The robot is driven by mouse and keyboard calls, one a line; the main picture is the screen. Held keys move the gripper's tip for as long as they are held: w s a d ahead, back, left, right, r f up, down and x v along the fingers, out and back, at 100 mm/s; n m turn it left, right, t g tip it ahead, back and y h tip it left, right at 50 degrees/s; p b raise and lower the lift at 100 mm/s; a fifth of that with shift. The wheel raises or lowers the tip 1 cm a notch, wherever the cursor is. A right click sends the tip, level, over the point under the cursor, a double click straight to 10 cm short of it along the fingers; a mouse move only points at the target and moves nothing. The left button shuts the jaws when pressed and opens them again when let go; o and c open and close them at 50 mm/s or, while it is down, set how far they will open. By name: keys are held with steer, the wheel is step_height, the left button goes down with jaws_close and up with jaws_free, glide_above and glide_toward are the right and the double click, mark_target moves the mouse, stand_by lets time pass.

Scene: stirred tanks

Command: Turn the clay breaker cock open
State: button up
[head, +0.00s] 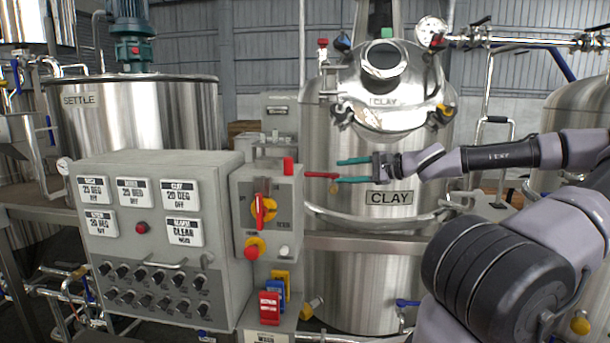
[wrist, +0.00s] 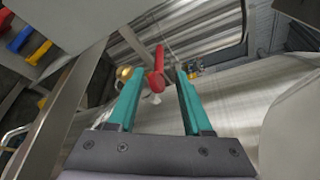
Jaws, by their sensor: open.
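The steel tank labelled CLAY (head: 330,235) stands in the middle of the head view. A cock with a red lever (head: 321,175) shows at its left side, in front of the tank wall; no label on it can be read. My gripper (head: 338,171) comes from the right, its teal fingers pointing left at the lever. In the wrist view the red lever (wrist: 158,68) shows between the fingertips, with a clear gap to the right finger. The fingers are apart and not closed on it. Whether a finger touches the lever cannot be told.
A grey control panel (head: 150,235) and a switch box (head: 268,240) with a red-and-yellow switch stand just left of the lever. Another red-topped fitting (head: 323,44) and a gauge (head: 431,31) are higher on the tank. A curved rail (head: 370,221) runs below my gripper.

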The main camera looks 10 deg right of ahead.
mark_target(320, 174)
steer(key=x, duration=1)
steer(key=shift+a, duration=0.2)
jaws_close()
steer(key=shift+f, duration=0.1)
stand_by(1.0)
